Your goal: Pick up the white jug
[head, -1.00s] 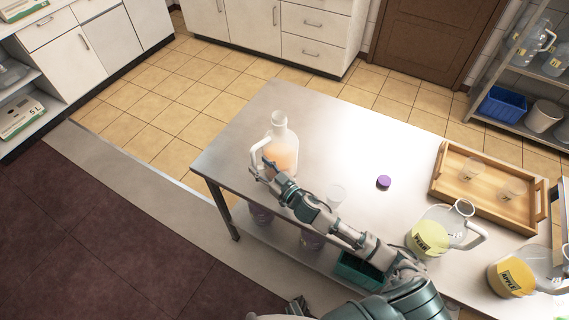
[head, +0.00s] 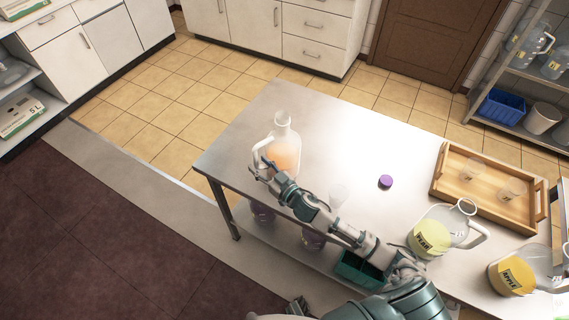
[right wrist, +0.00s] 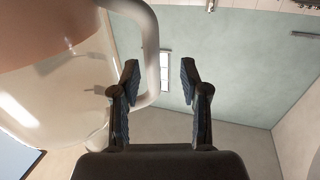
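The white jug (head: 284,156) stands upright at the left end of the metal table, with a pale handle on its left side and peach-coloured contents. My right gripper (head: 261,167) is at that handle. In the right wrist view the jug (right wrist: 50,85) fills the left side. Its handle (right wrist: 151,55) curves down close to the left finger, partly in the gap between the fingers. My right gripper (right wrist: 159,75) is open there; I cannot tell whether it touches the handle. A small part of what looks like my left gripper (head: 297,305) shows at the bottom edge.
A green bin (head: 358,270) is beneath. The far-middle tabletop is clear.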

